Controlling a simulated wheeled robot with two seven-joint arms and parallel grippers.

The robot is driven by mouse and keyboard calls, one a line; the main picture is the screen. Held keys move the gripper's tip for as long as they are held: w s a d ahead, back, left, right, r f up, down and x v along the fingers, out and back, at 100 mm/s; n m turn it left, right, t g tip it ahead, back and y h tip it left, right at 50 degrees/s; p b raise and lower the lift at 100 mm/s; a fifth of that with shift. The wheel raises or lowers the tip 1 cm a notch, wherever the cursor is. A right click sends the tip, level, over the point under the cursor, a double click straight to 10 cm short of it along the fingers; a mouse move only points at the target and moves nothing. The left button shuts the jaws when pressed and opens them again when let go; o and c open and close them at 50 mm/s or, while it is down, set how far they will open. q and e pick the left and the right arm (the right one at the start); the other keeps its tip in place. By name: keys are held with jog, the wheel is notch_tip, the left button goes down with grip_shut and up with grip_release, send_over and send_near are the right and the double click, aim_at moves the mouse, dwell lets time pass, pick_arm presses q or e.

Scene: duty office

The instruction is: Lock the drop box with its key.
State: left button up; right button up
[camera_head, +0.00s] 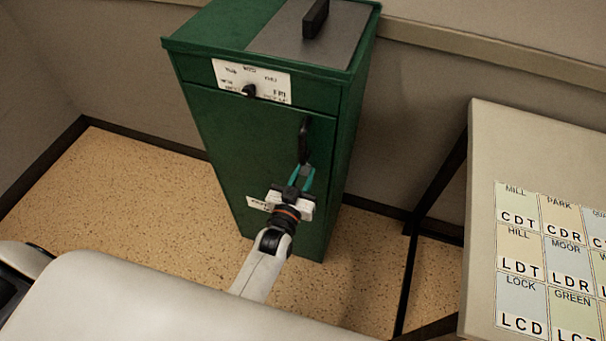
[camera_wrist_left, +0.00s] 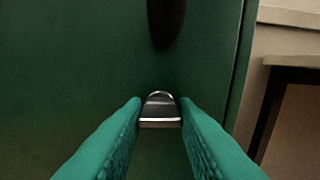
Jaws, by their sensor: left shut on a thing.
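The green drop box (camera_head: 235,150) stands upright against the wall, its door shut. A black upright handle (camera_head: 304,138) is on the door; its lower end also shows in the left wrist view (camera_wrist_left: 165,22). My left gripper (camera_head: 301,176) is at the door front, just below this handle. Its teal fingers are shut on a small grey metal piece, apparently the key (camera_wrist_left: 160,110), in front of the green door. A rounded metal edge shows just behind it; I cannot tell how far the key sits in the lock. My right gripper is not in view.
A white label with a black knob (camera_head: 249,90) is on the upper front of the box. A grey plate with a black handle (camera_head: 316,18) is on its top. A table (camera_head: 485,150) with lettered cards stands at right. The floor (camera_head: 110,190) left of the box is clear.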

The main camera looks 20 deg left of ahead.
pick_arm(q)
jog(key=n+p, duration=0.1)
jog(key=n, duration=0.3)
jog(key=shift+n, duration=0.3)
jog(key=n, duration=0.2)
jog(key=shift+n+p, duration=0.4)
jog(key=shift+n+b, duration=0.6)
jog(key=shift+n, duration=4.3)
jog(key=o, duration=1)
